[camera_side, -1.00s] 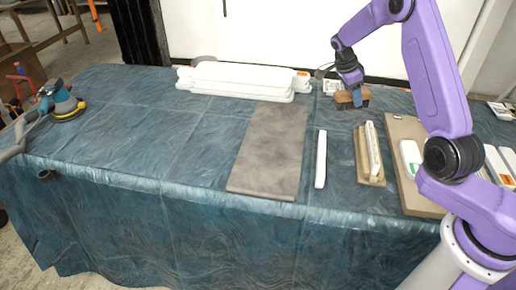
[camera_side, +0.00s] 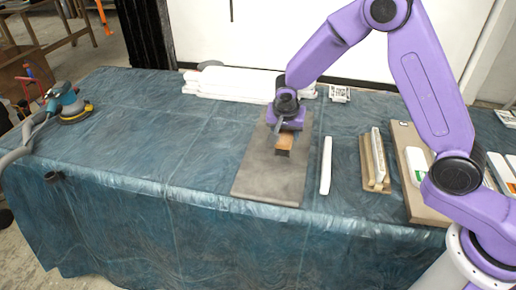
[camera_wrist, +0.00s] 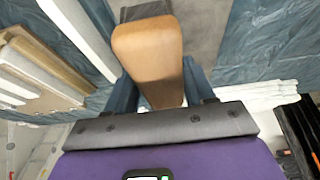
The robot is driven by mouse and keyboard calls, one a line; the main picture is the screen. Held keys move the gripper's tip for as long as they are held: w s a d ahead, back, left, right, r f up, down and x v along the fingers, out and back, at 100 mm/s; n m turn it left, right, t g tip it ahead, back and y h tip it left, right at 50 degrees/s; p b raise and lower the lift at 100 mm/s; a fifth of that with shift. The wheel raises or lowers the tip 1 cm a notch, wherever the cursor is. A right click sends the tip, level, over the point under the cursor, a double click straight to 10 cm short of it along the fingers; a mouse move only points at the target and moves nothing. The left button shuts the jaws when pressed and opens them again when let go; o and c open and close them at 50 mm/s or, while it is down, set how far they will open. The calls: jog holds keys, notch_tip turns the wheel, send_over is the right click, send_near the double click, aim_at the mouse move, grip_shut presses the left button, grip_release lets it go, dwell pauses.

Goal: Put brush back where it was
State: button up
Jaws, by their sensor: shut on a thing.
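The brush (camera_side: 285,141), with a tan wooden block handle, is in my gripper (camera_side: 284,129) over the grey-brown board. In the wrist view the brush (camera_wrist: 150,55) fills the space between the two fingers, with a dark part at its far end. My gripper also shows in the wrist view (camera_wrist: 158,88), shut on the brush. The grey-brown board (camera_side: 268,185) lies flat on the cloth-covered table. I cannot tell whether the brush touches the board.
A white bar (camera_side: 326,166) lies right of the board. Further right are a narrow wooden piece with a white strip (camera_side: 376,160) and a larger tan board (camera_side: 412,150). White slabs (camera_side: 235,84) are stacked behind. A sander (camera_side: 68,105) stands at the left; the table between is clear.

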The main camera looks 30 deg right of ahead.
jog(key=w+f, duration=0.2)
jog(key=w, duration=0.1)
jog(key=w+a+f, duration=0.1)
jog(key=w+f, duration=0.2)
jog(key=w, duration=0.1)
jog(key=w+f, duration=0.2)
jog(key=w, duration=0.1)
jog(key=shift+w+a+f, duration=0.2)
jog(key=shift+a+f, duration=0.1)
jog(key=shift+a, duration=0.1)
jog(key=shift+w+a+f, duration=0.1)
jog(key=shift+w+f, duration=0.55)
jog(key=shift+f, duration=1.55)
jog(key=shift+s, duration=0.1)
jog(key=o, duration=0.9)
jog(key=shift+f, duration=0.15)
jog(key=shift+o, duration=0.2)
jog(key=v, duration=1.2)
